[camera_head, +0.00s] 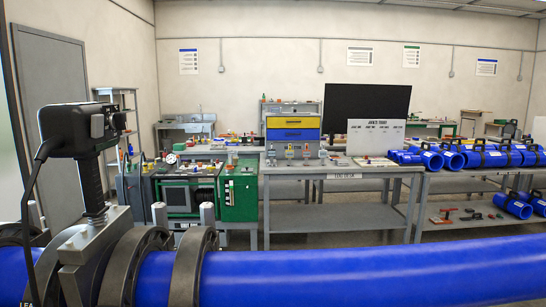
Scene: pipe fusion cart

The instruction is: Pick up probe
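No object in view can be surely told as the probe. A black handheld-looking device (82,130) with a ribbed grip and a hanging cable stands upright at the left, on a grey metal block. The block sits at the dark clamp rings (192,268) around a large blue pipe (370,273). Small tools and fittings lie on the benches behind, too small to tell apart. Neither of my grippers is in view.
The blue pipe runs across the whole front. Behind it stand a green cabinet (239,193), a machine with a gauge (171,158), a grey workbench (388,220) with yellow and blue drawers (293,128), and a right-hand rack with blue pipe pieces (480,158). Grey floor shows between.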

